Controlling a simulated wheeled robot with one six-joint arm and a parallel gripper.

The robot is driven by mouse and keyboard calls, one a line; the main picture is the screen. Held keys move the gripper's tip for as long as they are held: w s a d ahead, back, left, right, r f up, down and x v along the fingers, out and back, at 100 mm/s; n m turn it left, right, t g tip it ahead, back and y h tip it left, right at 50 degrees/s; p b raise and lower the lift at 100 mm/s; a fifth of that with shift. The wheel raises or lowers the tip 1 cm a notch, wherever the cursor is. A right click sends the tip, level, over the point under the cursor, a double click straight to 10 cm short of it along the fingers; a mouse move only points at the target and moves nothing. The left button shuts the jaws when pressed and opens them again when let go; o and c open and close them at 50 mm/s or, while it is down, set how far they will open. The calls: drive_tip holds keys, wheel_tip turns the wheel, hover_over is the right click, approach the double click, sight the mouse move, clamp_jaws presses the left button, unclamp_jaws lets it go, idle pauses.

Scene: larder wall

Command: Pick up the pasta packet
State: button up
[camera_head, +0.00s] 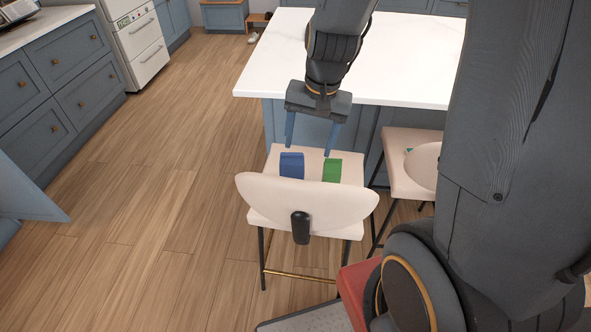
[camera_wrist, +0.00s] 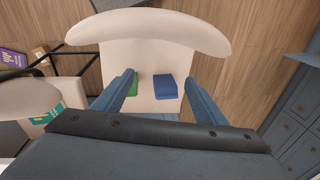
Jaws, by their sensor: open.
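A blue packet (camera_head: 291,165) and a green packet (camera_head: 332,170) lie side by side on the cream seat of a stool (camera_head: 262,217). I cannot read a label on either, so I cannot tell which one is pasta. The stool's backrest hides part of both in the head view. My gripper (camera_head: 309,150) is open and empty, pointing down above the seat beside the counter. In the wrist view, the blue packet (camera_wrist: 165,87) lies between the fingers, nearer the right one. The green packet (camera_wrist: 134,88) is partly hidden by the left finger.
A white-topped island (camera_head: 420,75) stands close behind the stool. A second cream stool (camera_head: 398,185) is to the right, with a teal item (camera_wrist: 47,112) on its seat. A purple box (camera_wrist: 12,63) is at the wrist view's left edge. The wooden floor at left is clear.

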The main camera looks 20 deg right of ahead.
sight(295, 154)
drive_tip(key=w+f+m+y+b, duration=0.1)
drive_tip(key=w+f+m, duration=0.4)
drive_tip(key=w+f, duration=0.1)
drive_tip(key=w+d+f+m+y+b, duration=0.1)
drive_tip(key=w+f+m+b, duration=0.1)
drive_tip(key=w+f+m, duration=0.3)
drive_tip(key=w+d+f+m+y+b, duration=0.1)
drive_tip(key=w+f+m, duration=0.4)
drive_tip(key=f, duration=0.4)
drive_tip(key=shift+w+d+m+b, duration=0.15)
drive_tip(key=shift+w+m+b, duration=0.25)
drive_tip(key=shift+w, duration=0.4)
drive_tip(key=shift+w+f, duration=0.25)
drive_tip(key=shift+f, duration=0.4)
drive_tip(key=x, duration=0.2)
drive_tip(key=p+x, duration=0.1)
drive_tip(key=x, duration=0.1)
drive_tip(key=p+x, duration=0.1)
drive_tip(key=x, duration=0.1)
drive_tip(key=shift+s+a, duration=0.3)
drive_tip(key=shift+a, duration=0.05)
drive_tip(key=shift+w+a+f+p, duration=0.1)
drive_tip(key=shift+a+f+p, duration=0.05)
drive_tip(key=shift+f+p, duration=0.2)
drive_tip(key=c, duration=1.6)
